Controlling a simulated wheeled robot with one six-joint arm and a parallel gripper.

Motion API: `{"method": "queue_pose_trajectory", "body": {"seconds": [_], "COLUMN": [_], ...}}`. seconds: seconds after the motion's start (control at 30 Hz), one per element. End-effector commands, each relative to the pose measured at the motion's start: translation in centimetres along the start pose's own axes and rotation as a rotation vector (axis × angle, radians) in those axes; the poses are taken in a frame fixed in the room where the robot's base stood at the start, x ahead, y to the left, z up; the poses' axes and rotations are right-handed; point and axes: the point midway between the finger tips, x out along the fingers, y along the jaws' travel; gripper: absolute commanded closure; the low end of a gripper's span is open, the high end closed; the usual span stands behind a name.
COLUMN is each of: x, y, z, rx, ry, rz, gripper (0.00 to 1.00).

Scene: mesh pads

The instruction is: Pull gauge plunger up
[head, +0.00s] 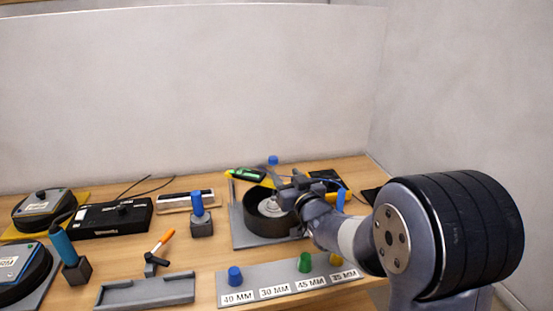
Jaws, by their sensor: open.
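The gauge (246,174) is a dark unit with a green display, on a yellow support above the back left of a grey fixture plate (242,234). A small blue knob (273,160) shows just right of the gauge; I take it for the plunger top, but the parts beneath it are hidden. My gripper (274,180) is open, just in front of and below the blue knob. I cannot tell whether a finger touches the plunger. A black round cup (256,218) with a pale metal piece (268,206) inside stands on the plate, partly behind my gripper.
A rack labelled in millimetres (272,299) holds blue, green and yellow plugs in front. A blue-handled tool (199,207), orange-tipped lever (163,240), grey tray (146,291) and black box (112,218) lie left. Walls bound the back and right.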

Motion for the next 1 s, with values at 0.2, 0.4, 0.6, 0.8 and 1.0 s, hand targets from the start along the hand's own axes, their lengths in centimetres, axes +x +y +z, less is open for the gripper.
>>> {"method": "queue_pose_trajectory", "body": {"seconds": [0.2, 0.4, 0.6, 0.8, 1.0], "x": [2.4, 6.0, 8.8, 10.2, 10.5], "y": [0.0, 0.0, 0.0, 0.0, 0.0], "z": [-0.1, -0.2, -0.2, -0.1, 0.0], "rx": [-0.001, -0.001, -0.001, -0.001, -0.001], "ry": [-0.001, -0.001, -0.001, 0.0, -0.001], "rz": [-0.001, -0.001, 0.0, 0.001, 0.001], "gripper": [0.54, 0.54, 0.54, 0.54, 0.54]}}
